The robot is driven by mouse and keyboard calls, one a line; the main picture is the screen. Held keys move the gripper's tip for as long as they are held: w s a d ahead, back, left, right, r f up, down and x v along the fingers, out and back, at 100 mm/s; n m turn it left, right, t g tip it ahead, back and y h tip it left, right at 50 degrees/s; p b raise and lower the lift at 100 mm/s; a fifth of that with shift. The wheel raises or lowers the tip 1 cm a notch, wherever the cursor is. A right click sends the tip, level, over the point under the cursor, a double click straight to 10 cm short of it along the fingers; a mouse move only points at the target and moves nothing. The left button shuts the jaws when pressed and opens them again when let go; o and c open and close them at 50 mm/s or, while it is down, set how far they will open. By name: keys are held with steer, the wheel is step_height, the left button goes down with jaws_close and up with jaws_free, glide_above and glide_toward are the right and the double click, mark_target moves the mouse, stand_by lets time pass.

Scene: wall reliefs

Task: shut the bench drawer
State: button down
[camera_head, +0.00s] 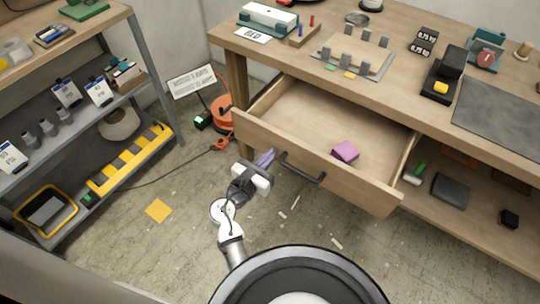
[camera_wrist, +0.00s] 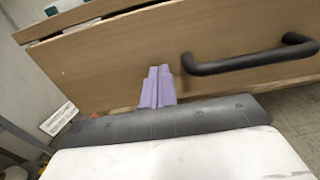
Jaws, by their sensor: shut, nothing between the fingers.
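The bench drawer (camera_head: 325,133) is pulled out from under the wooden bench top (camera_head: 390,75). A purple block (camera_head: 345,151) lies inside it. The drawer's wooden front shows in the wrist view (camera_wrist: 120,65). A dark bar handle (camera_head: 302,168) is fixed on that front and also shows in the wrist view (camera_wrist: 250,60). My gripper (camera_head: 266,157) is in front of the drawer, to the left of the handle. Its purple fingers are together and empty in the wrist view (camera_wrist: 158,87). The fingertips are close to the front panel; I cannot tell whether they touch it.
A metal shelf unit (camera_head: 110,90) with boxes and bins stands at the left. An orange reel (camera_head: 222,112) and a sign (camera_head: 192,82) are on the floor behind the drawer's left side.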

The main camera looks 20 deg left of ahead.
mark_target(314, 109)
steer(key=p+x, duration=0.1)
steer(key=x, duration=2.5)
steer(key=shift+w+d+f+p, duration=0.15)
steer(key=shift+w+p, duration=0.15)
steer(key=shift+w, duration=0.1)
steer(key=shift+w+d+r, duration=0.1)
steer(key=shift+w+r, duration=0.1)
steer(key=shift+r, duration=0.15)
